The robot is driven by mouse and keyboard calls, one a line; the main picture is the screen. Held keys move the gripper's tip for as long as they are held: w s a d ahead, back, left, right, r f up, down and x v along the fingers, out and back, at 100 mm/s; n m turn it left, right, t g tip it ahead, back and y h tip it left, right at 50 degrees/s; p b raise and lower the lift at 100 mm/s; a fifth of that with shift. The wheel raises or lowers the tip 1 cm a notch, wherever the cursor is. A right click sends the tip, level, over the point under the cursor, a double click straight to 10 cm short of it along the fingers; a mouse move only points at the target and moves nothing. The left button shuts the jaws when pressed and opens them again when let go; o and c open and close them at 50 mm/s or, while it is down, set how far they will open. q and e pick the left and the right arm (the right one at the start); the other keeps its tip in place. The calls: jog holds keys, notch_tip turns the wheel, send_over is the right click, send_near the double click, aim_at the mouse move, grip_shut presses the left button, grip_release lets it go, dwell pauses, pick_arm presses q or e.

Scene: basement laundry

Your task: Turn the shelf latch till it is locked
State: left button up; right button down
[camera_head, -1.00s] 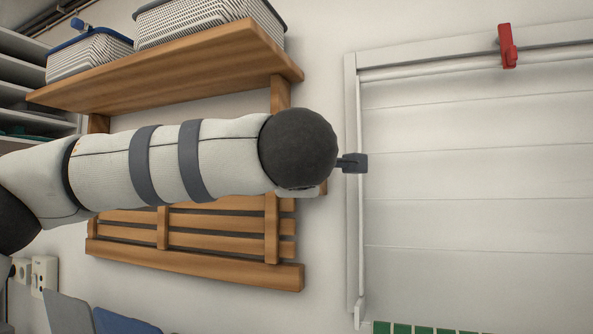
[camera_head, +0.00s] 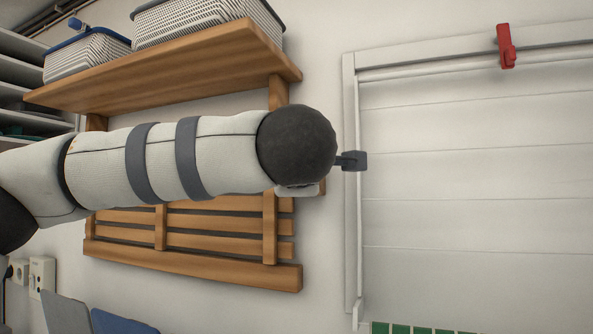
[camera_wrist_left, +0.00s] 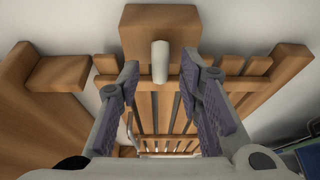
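The wooden wall shelf (camera_head: 170,72) hangs at the upper left in the head view, with slats below its board. In the left wrist view a short cream peg, seemingly the shelf latch (camera_wrist_left: 160,62), stands in front of a wooden block (camera_wrist_left: 158,22). My left gripper (camera_wrist_left: 160,72) is open, with one purple-padded finger on each side of the peg and a visible gap to both. In the head view my left arm crosses the slats and hides the latch and the fingers. Whether the latch is locked cannot be told. My right gripper is not in view.
Two baskets, one with a blue rim (camera_head: 88,55) and a larger one (camera_head: 200,22), stand on the shelf board. Right of the shelf is a white-framed panel (camera_head: 470,180) with a red clip (camera_head: 506,47) on top. A dark grey block (camera_head: 354,161) shows beside the frame.

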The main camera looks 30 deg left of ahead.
pick_arm(q)
jog(key=v, duration=1.1)
jog(key=shift+s+d, duration=0.2)
jog(key=shift+s, duration=0.1)
